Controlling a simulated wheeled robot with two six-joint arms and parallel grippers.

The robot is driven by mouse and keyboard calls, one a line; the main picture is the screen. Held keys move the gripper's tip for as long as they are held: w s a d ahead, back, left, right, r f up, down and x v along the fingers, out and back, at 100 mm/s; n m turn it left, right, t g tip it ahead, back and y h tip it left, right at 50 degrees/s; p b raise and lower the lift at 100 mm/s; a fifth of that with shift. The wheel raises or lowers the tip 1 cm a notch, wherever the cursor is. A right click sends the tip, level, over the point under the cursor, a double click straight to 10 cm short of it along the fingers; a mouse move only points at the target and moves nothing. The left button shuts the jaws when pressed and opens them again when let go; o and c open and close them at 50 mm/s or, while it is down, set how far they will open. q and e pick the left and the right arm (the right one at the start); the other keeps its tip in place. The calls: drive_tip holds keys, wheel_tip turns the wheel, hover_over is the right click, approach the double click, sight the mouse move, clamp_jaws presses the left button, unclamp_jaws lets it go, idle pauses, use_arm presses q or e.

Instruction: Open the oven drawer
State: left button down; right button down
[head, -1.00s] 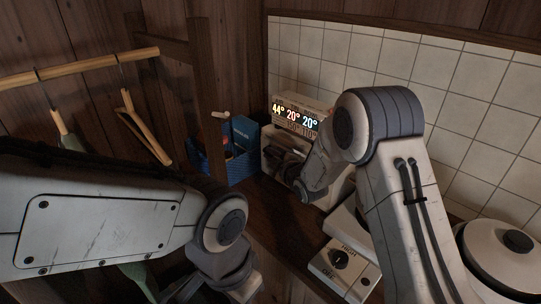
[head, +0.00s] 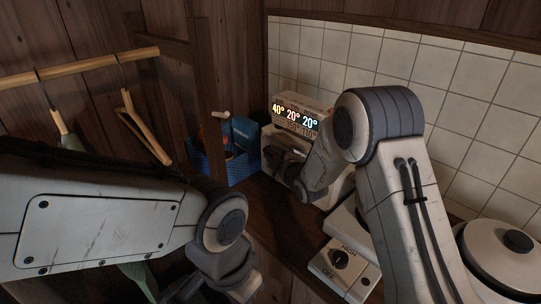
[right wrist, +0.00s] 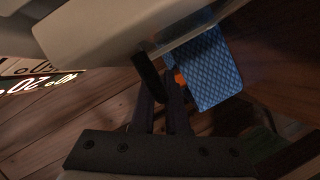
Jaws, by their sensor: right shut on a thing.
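The oven (head: 297,113) is a pale box with a lit number display, at the back against the tiled wall. In the right wrist view its pale front (right wrist: 130,35) fills the top, and a dark bar-like handle (right wrist: 147,76) sticks out from it. My right gripper (head: 275,153) is at the oven's front, partly hidden by its own arm. In the right wrist view its fingers (right wrist: 164,95) are closed at the handle. How far the drawer stands out is hard to see. My left arm ends low in the head view; its gripper (head: 222,290) is cut by the bottom edge, fingers unclear.
A blue crate (head: 240,160) with things in it stands left of the oven, close to my right gripper. A control box with a dial (head: 340,258) and a white lidded pot (head: 507,255) are at right. Hangers (head: 140,125) hang from a rail at left.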

idle(0.4)
drive_tip(key=s+a+b, duration=0.4)
drive_tip(key=s+a, duration=0.4)
drive_tip(key=shift+s+a+b, duration=0.2)
drive_tip(key=shift+b, duration=0.15)
drive_tip(key=c, duration=1.2)
unclamp_jaws()
drive_tip(key=b+v, duration=0.1)
drive_tip(key=v, duration=0.9)
drive_tip(key=shift+s, duration=0.2)
drive_tip(key=shift+d, duration=0.1)
